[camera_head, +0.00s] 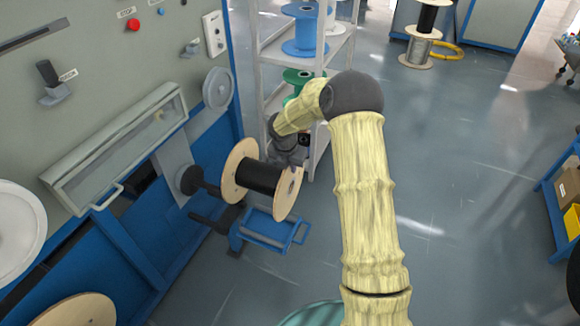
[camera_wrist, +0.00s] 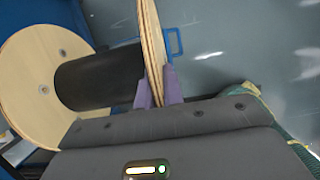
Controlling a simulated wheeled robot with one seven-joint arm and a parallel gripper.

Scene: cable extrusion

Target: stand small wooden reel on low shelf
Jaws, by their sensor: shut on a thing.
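The small wooden reel (camera_head: 262,178) has two pale round flanges and a black wound middle. In the head view it is at the machine's front, in line with a dark spindle (camera_head: 192,181) on its left. I cannot tell whether the spindle is inside it. My gripper (camera_wrist: 158,88) is shut on the rim of one flange, seen edge-on in the wrist view (camera_wrist: 152,50). The other flange (camera_wrist: 42,85) is at the left there. In the head view my arm hides part of the low shelf of the white rack (camera_head: 262,100).
The grey and blue machine (camera_head: 110,110) fills the left. A blue frame with a handle (camera_head: 270,228) is below the reel. The rack holds a blue reel (camera_head: 305,30) and a green reel (camera_head: 297,77). Another wooden reel (camera_head: 418,52) stands on the floor behind.

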